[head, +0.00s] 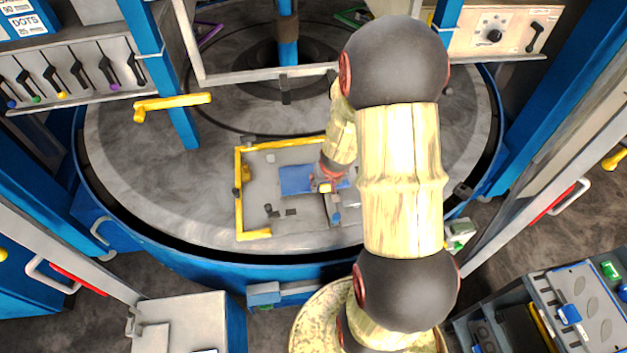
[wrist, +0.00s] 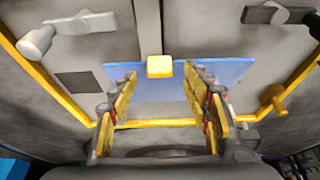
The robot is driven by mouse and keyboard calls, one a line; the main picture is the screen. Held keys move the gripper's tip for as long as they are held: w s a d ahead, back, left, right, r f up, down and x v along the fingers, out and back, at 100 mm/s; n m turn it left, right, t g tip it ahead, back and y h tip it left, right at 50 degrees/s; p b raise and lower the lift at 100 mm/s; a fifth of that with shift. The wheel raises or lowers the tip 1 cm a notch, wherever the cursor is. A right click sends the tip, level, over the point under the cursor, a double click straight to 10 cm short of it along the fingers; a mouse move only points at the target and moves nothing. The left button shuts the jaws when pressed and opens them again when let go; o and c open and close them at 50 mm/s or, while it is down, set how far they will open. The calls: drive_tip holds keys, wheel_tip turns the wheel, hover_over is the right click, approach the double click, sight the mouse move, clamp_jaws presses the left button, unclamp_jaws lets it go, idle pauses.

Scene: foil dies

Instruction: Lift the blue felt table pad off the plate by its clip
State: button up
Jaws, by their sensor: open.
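The blue felt table pad (head: 296,180) lies on the grey plate (head: 256,212) on the round table. In the wrist view the pad (wrist: 120,82) shows as a flat blue strip, with a yellow clip (wrist: 159,67) at the middle of its upper part. My gripper (head: 325,184) is over the right part of the pad in the head view. In the wrist view my gripper (wrist: 160,85) is open, its yellow-padded fingers on either side below the clip. Nothing is between the fingers. I cannot tell the height gap between fingertips and pad.
In the wrist view, light and dark knobs (wrist: 38,42) stand at the upper corners. A yellow lever (head: 175,101) hangs at the back left. The table's left side is clear.

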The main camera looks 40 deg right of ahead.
drive_tip(key=x, duration=0.2)
drive_tip(key=shift+d+f+b, duration=0.1)
drive_tip(key=shift+f+b, duration=0.15)
drive_tip(key=shift+b, duration=0.15)
drive_tip(key=shift+c, duration=1.4)
clamp_jaws()
drive_tip(key=shift+r, duration=0.15)
